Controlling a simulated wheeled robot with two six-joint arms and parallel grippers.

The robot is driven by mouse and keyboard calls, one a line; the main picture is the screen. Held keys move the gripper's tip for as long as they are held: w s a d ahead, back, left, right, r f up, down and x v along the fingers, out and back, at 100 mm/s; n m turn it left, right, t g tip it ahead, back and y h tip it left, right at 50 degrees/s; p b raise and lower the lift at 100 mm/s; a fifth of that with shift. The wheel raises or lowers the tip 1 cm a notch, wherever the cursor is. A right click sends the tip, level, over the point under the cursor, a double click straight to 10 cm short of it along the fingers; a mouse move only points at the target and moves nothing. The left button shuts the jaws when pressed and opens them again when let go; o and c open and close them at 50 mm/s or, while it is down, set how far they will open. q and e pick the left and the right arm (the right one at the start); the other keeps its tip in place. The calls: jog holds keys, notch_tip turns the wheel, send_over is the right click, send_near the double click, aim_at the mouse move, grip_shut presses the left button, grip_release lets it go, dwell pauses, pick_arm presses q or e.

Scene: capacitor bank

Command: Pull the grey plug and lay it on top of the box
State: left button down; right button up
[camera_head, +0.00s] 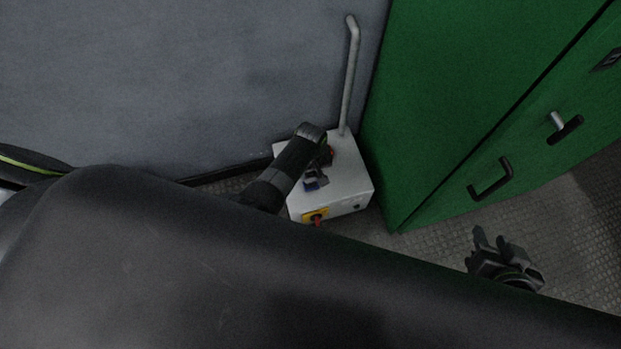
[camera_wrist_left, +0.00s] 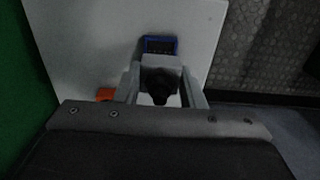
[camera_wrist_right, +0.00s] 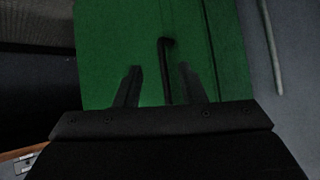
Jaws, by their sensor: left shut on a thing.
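The pale grey box (camera_head: 350,178) stands on the floor against the wall. My left gripper (camera_head: 318,175) is over its top, shut on the grey plug. In the left wrist view the grey plug (camera_wrist_left: 161,74), with a dark round end, sits between the fingers. A blue-framed socket (camera_wrist_left: 160,44) shows just beyond the plug; it also shows on the box in the head view (camera_head: 313,185). I cannot tell whether the plug still touches the socket. My right gripper (camera_head: 490,243) is open and empty, low in front of the green cabinet.
A green cabinet (camera_head: 450,95) with a black handle (camera_head: 490,180) stands right of the box. A grey conduit (camera_head: 349,85) rises behind the box. A red and yellow switch (camera_head: 316,216) is on its front. An orange-red part (camera_wrist_left: 105,94) lies beside the left fingers.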

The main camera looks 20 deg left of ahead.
pick_arm(q)
jog(key=shift+r+p, duration=0.4)
jog(key=shift+p, duration=0.05)
jog(key=shift+r+p, duration=0.35)
jog(key=shift+p, duration=0.05)
pick_arm(e)
jog(key=s+a+f+g+y, duration=0.1)
jog(key=s+a+f+g, duration=0.1)
jog(key=s+f+g, duration=0.3)
jog(key=shift+s+a+f+g, duration=0.15)
jog(key=shift+s+f+g, duration=0.2)
jog(key=shift+s, duration=1.6)
jog(key=shift+r, duration=0.1)
